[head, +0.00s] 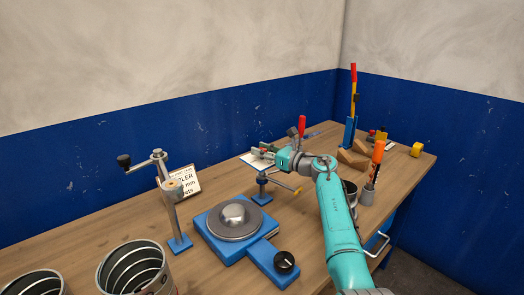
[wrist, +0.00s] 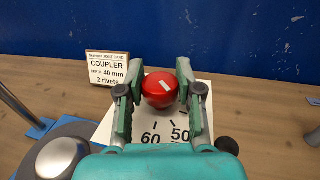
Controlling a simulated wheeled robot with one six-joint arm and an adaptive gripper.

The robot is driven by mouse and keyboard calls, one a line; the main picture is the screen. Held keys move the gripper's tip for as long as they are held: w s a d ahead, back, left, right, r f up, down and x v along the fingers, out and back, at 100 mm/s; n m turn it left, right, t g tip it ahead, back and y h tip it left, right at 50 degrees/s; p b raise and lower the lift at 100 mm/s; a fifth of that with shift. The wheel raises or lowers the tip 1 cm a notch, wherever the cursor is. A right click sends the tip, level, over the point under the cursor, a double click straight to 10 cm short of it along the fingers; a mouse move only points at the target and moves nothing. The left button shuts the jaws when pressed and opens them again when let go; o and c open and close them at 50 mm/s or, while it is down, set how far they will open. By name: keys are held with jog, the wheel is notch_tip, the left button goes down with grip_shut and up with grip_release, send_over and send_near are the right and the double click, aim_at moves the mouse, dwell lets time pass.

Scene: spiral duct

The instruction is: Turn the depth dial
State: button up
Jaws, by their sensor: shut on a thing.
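The depth dial is a red round knob (wrist: 160,89) with a short white mark on top. It sits above a white scale plate (wrist: 197,92) with the numbers 60 and 50 readable on the near side; other numbers are hidden. My gripper (wrist: 157,88) is shut on the red knob, one finger on its left and one on its right. In the head view my gripper (head: 266,152) is over the white plate (head: 249,161), and the knob is hidden or too small to make out. A card (wrist: 108,68) reads COUPLER, depth 40 mm, 2 rivets.
A blue base with a round metal dome (head: 235,215) stands in front of the dial. A crank post (head: 172,195) is at left, and spiral ducts (head: 135,268) are at front left. A cup with an orange-handled tool (head: 377,155) and wooden blocks (head: 353,158) are at right.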

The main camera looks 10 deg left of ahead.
jog(key=shift+f+n+g+y, duration=0.1)
jog(key=shift+n+g+y, duration=0.4)
jog(key=shift+n+g, duration=0.5)
jog(key=o, duration=1.2)
jog(key=shift+d, duration=0.1)
jog(key=v, duration=1.2)
jog(key=shift+w, duration=0.1)
jog(key=shift+c, duration=0.2)
